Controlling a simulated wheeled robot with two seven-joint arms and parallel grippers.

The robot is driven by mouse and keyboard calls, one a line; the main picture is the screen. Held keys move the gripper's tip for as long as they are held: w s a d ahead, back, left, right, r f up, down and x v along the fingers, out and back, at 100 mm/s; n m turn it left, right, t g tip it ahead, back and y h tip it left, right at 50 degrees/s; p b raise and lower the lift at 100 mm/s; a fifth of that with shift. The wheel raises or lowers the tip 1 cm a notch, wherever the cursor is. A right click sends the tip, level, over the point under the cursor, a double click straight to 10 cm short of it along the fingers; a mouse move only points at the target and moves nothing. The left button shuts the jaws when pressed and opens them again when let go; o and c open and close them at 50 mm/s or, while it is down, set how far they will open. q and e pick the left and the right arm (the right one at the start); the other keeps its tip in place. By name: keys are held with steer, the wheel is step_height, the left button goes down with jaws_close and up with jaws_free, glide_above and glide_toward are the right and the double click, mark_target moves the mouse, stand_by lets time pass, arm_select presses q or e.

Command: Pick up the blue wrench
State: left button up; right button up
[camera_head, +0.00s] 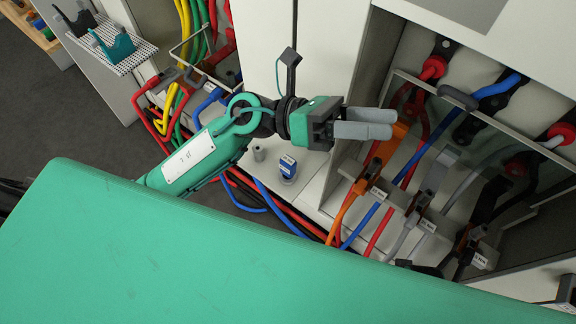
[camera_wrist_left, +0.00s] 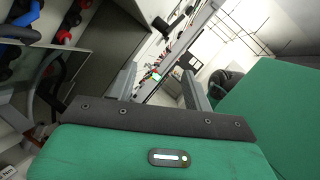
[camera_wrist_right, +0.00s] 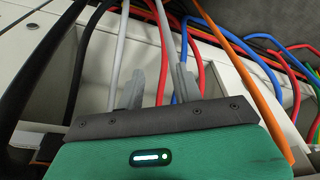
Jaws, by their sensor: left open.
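I cannot make out a blue wrench for certain in any view. A small blue-and-white upright object (camera_head: 288,167) stands on the pale ledge below my left forearm in the head view; its kind is unclear. My left gripper (camera_head: 392,123) is in front of the open cabinet bay, above the cable clamps, with nothing visible between its fingers. In the left wrist view its fingers (camera_wrist_left: 160,68) stand apart and empty. My right gripper (camera_wrist_right: 160,70) shows only in its wrist view, its fingers apart, with cables behind them.
The cabinet bay (camera_head: 465,115) holds thick red, blue and orange cables and clamps. A perforated shelf (camera_head: 125,58) at upper left carries a black and a teal holder. Dark floor lies at left.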

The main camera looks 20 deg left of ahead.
arm_select(q)
step_height(320, 180, down, 6)
steer(key=s+m+g+y, duration=0.2)
steer(key=m+g+y, duration=0.1)
steer(key=m+y, duration=0.2)
steer(key=m+t+y, duration=0.2)
steer(key=m+y, duration=0.3)
steer(key=y, duration=1)
glide_toward(286, 161)
steer(key=shift+s+d+f, duration=0.2)
steer(key=shift+s, duration=0.15)
steer(key=shift+w+a+f, duration=0.1)
steer(key=shift+a+f, duration=0.1)
steer(key=f, duration=0.5)
steer(key=d+f, duration=0.1)
steer(key=f, duration=0.2)
steer(key=shift+f, duration=0.1)
steer(key=f, duration=0.5)
steer(key=shift+d, duration=0.35)
steer(key=shift+t, duration=0.3)
arm_select(e)
step_height(286, 161, down, 9)
steer(key=s, duration=0.1)
steer(key=shift+s+a+f+g, duration=0.15)
steer(key=shift+s+a+g, duration=0.15)
